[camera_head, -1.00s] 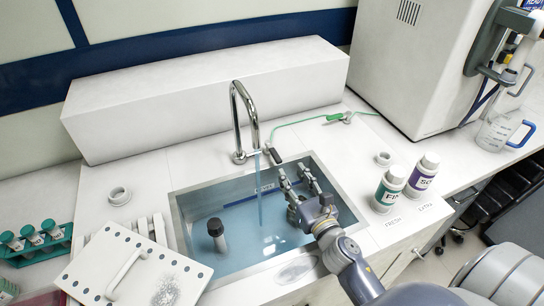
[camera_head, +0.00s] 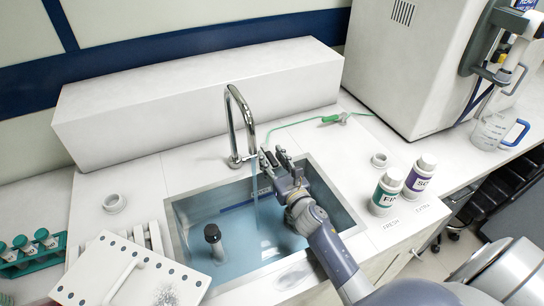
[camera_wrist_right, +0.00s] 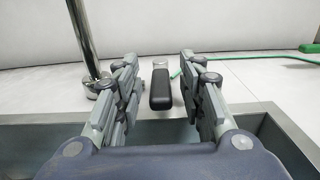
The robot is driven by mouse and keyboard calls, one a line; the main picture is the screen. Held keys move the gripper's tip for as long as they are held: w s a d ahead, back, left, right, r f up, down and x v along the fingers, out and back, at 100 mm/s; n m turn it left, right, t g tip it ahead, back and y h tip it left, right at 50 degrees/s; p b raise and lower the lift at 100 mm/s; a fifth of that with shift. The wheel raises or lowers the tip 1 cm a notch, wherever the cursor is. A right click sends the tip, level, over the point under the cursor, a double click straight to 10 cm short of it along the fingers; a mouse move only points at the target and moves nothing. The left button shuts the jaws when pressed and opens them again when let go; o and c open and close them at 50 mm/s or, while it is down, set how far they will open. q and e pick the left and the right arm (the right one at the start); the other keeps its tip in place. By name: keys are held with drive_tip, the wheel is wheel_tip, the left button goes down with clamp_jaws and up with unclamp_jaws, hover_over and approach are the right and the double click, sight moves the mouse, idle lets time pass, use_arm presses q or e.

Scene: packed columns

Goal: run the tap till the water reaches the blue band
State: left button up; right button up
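The chrome tap (camera_head: 236,122) stands behind the sink, with water (camera_head: 256,212) running from its spout. The tap's dark lever (camera_wrist_right: 161,88) shows in the right wrist view between my right gripper's fingers, a little beyond them. My right gripper (camera_head: 273,158) is open at the sink's back edge, beside the tap's base. The sink (camera_head: 184,232) holds clear blue water. The blue band (camera_head: 236,205) runs along its back wall, and the water surface looks close below it; the exact gap is hard to tell. My left gripper is out of view.
A dark-capped cylinder (camera_head: 213,238) stands in the water. Two bottles, one teal-labelled (camera_head: 385,193) and one purple-labelled (camera_head: 419,178), stand right of the sink. A white perforated lid (camera_head: 110,262) and a green tube rack (camera_head: 40,256) lie left. A green hose (camera_head: 300,122) runs behind.

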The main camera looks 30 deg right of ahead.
drive_tip(key=shift+w, duration=0.2)
clamp_jaws()
drive_tip(key=shift+d+r+n+y, duration=0.1)
drive_tip(key=shift+d+n+y, duration=0.2)
drive_tip(key=shift+n+y, duration=0.3)
drive_tip(key=shift+d+n+y, duration=0.4)
drive_tip(key=shift+n+y, duration=0.1)
drive_tip(key=shift+y, duration=0.5)
drive_tip(key=y, duration=0.1)
drive_tip(key=n+y+b, duration=0.1)
drive_tip(key=d+b, duration=0.1)
drive_tip(key=shift+w+f+n+g+y, duration=0.15)
drive_tip(key=shift+f+n+g+y, duration=0.15)
drive_tip(key=shift+y, duration=0.1)
drive_tip(key=shift+d+r+n+y+b, duration=0.1)
drive_tip(key=shift+r+n+y+b, duration=0.1)
drive_tip(key=shift+n+y+b, duration=0.3)
